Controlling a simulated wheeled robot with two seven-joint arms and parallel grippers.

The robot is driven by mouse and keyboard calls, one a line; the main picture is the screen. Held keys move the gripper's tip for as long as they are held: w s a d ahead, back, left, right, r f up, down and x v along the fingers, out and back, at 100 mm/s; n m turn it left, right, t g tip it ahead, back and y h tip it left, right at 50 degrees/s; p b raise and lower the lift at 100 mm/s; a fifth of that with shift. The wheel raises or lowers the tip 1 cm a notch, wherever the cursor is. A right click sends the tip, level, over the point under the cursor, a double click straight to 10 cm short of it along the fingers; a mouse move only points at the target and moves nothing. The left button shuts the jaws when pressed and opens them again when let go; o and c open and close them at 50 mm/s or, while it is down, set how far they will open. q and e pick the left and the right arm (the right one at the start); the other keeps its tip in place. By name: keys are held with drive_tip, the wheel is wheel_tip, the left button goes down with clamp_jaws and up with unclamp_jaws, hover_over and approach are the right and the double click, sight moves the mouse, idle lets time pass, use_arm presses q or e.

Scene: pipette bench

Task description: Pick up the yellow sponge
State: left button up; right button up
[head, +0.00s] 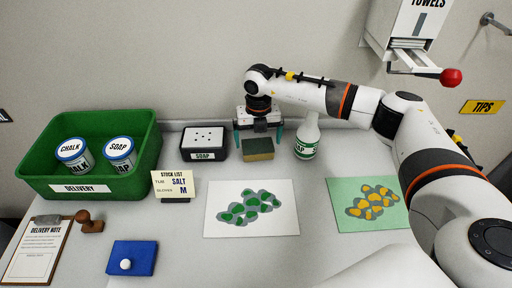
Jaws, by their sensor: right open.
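The yellow sponge (258,152) has a dark green top and a yellowish front side. It lies on the bench near the back, between the soap tray and the soap bottle. My right gripper (259,138) is directly above and around it, pointing down. Its two teal fingers are spread, one at the left end and one at the right end of the sponge. I cannot tell whether the fingers touch it. My left gripper is not in the view.
A soap tray (204,156) stands close left of the sponge and a white soap bottle (307,138) close right. A green delivery bin (92,188) with two cans is at left. A white sheet with green blobs (222,222) lies in front. A towel dispenser (405,30) hangs behind.

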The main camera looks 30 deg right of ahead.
sight(258, 149)
drive_tip(key=shift+s+f+p, duration=0.15)
drive_tip(key=shift+f+p, duration=0.25)
drive_tip(key=shift+f, duration=0.55)
wheel_tip(258, 149, down, 2)
drive_tip(key=shift+d+f, duration=0.1)
drive_tip(key=shift+f, duration=0.55)
drive_tip(key=c, duration=0.8)
wheel_tip(258, 149, up, 10)
drive_tip(key=shift+r+b, duration=0.1)
drive_tip(key=shift+b, duration=0.4)
drive_tip(key=o, duration=0.4)
drive_tip(key=c, duration=0.4)
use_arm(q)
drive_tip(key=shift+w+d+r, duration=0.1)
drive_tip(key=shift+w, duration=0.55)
